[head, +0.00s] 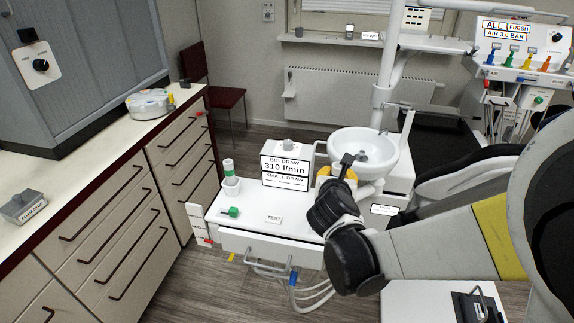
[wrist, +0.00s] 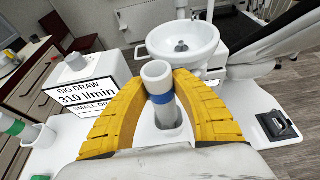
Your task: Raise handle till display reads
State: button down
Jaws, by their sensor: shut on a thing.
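My gripper (head: 337,174) is over the right part of the white unit. In the wrist view its yellow fingers (wrist: 158,86) are shut on a white tubular handle (wrist: 157,72) with a blue band. The handle stands nearly upright. Its lower end appears inside a white holder (wrist: 173,132), but I cannot tell how deep. In the head view my gripper hides most of the handle. The display (head: 285,170) is left of my gripper and reads "BIG DRAW 310 l/min". Below that, the "SMALL DRAW" line shows only dashes; it also shows in the wrist view (wrist: 77,96).
A green-banded handle (head: 228,167) stands in a cup (head: 231,186) at the unit's left. A round basin (head: 364,150) is close behind my gripper. A green knob (head: 233,212) and a TEST label (head: 274,219) are on the unit's top. Drawers (head: 110,245) line the left.

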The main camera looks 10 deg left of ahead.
dwell(0.6)
jog(key=shift+f+b, duration=1.85)
jog(key=shift+f, duration=0.1)
jog(key=c, duration=1)
grip_release()
jog(key=shift+c, duration=0.2)
jog(key=shift+s, duration=0.1)
